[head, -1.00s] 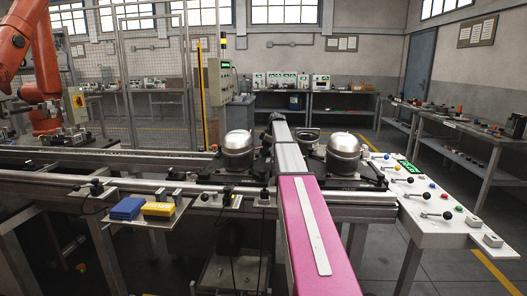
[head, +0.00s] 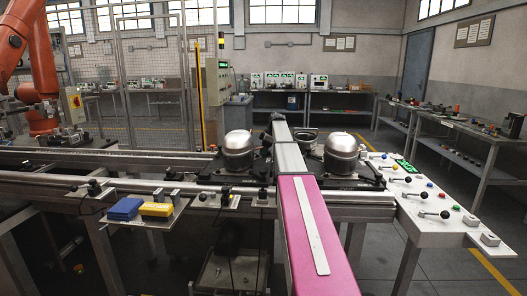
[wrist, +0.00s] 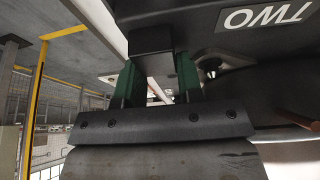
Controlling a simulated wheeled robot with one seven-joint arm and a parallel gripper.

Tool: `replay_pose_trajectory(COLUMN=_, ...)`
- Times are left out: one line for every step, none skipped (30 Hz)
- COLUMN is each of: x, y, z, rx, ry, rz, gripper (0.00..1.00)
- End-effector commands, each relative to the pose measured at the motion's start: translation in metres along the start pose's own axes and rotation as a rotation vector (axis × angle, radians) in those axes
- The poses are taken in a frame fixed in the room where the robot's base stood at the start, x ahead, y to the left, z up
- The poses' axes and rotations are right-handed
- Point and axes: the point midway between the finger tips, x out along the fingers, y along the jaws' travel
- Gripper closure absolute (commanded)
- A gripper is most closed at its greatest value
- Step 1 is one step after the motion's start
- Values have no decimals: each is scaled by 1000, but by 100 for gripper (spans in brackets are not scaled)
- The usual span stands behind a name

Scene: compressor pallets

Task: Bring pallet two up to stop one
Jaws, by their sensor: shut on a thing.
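The wrist view shows the dark pallet two (wrist: 235,40), with its white TWO label upside down. My gripper (wrist: 155,75) has its green fingers shut on a dark block at this pallet's edge. In the head view, two dark pallets stand on the line, one on the left (head: 225,188) and one on the right (head: 350,184), each bearing a silver compressor. My arm reaches between them and hides the gripper there. I cannot tell from the head view which pallet is number two, and I cannot pick out stop one.
A white panel (head: 462,226) with levers and buttons juts out at right. A small shelf with a blue block (head: 125,209) and a yellow block (head: 157,210) hangs at the front left. An orange robot arm (head: 42,70) stands at the back left. The rail left of the pallets looks clear.

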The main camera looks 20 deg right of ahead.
Motion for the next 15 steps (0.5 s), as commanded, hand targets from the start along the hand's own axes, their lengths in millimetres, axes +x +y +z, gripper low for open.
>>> replay_pose_trajectory(x=-1, y=0, z=1, rx=0, ry=-1, rz=1, gripper=100)
replay_pose_trajectory(x=-1, y=0, z=1, rx=0, ry=-1, rz=1, gripper=100)
replay_pose_trajectory(x=-1, y=0, z=2, rx=0, ry=-1, rz=1, gripper=100)
replay_pose_trajectory(x=-1, y=0, z=2, rx=0, ry=-1, rz=1, gripper=100)
replay_pose_trajectory(x=-1, y=0, z=2, rx=0, ry=-1, rz=1, gripper=100)
replay_pose_trajectory(x=-2, y=0, z=3, rx=0, ry=-1, rz=1, gripper=100)
replay_pose_trajectory(x=-2, y=0, z=3, rx=0, ry=-1, rz=1, gripper=100)
replay_pose_trajectory(x=-2, y=0, z=3, rx=0, ry=-1, rz=1, gripper=100)
replay_pose_trajectory(x=-2, y=0, z=4, rx=0, ry=-1, rz=1, gripper=100)
replay_pose_trajectory(x=-2, y=0, z=4, rx=0, ry=-1, rz=1, gripper=100)
replay_pose_trajectory(x=-2, y=0, z=4, rx=0, ry=-1, rz=1, gripper=100)
replay_pose_trajectory(x=-2, y=0, z=5, rx=0, ry=-1, rz=1, gripper=100)
replay_pose_trajectory(x=-2, y=0, z=5, rx=0, ry=-1, rz=1, gripper=100)
replay_pose_trajectory(x=-3, y=0, z=5, rx=0, ry=-1, rz=1, gripper=100)
replay_pose_trajectory(x=-3, y=0, z=6, rx=0, ry=-1, rz=1, gripper=100)
